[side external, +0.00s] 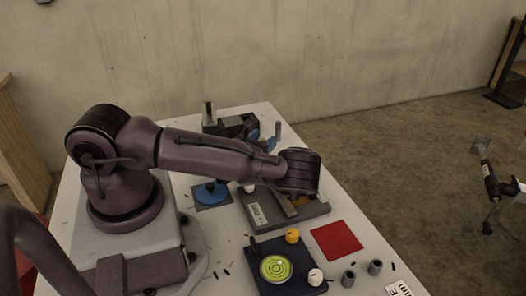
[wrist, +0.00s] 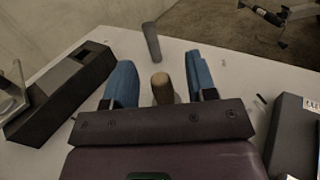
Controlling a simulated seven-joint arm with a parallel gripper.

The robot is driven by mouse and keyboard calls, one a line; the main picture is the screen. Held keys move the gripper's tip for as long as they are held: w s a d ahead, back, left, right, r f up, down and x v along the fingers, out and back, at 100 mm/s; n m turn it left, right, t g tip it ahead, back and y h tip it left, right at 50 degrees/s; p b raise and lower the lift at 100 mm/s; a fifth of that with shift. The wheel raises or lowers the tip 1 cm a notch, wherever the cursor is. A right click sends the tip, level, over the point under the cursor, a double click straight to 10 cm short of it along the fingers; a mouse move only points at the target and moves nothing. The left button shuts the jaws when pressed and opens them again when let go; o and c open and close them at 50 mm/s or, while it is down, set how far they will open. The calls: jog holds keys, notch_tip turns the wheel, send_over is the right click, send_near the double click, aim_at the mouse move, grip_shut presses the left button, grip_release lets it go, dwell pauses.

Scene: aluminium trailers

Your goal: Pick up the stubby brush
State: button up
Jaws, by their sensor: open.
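In the wrist view, my gripper (wrist: 160,75) is open, with one blue finger on each side. A short upright thing with a rounded brown top (wrist: 162,88), which looks like the stubby brush, stands between the fingers, with visible gaps on both sides. Its lower part is hidden behind my gripper's dark body. In the side external view, my gripper (side external: 262,140) reaches down at the far end of the table; its blue fingers show partly behind my arm. I cannot make out the brush there.
A grey cylinder (wrist: 151,42) stands just beyond the fingers. A black box (wrist: 62,92) lies to the left, and a dark grey device (wrist: 291,135) to the right. Nearer are a blue disc (side external: 211,193), a red square (side external: 337,241) and a green dial (side external: 277,268).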

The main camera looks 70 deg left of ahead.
jog(key=shift+x, duration=1)
jog(key=shift+c, duration=0.3)
grip_shut()
jog(key=shift+r, duration=0.1)
notch_tip(320, 180, up, 10)
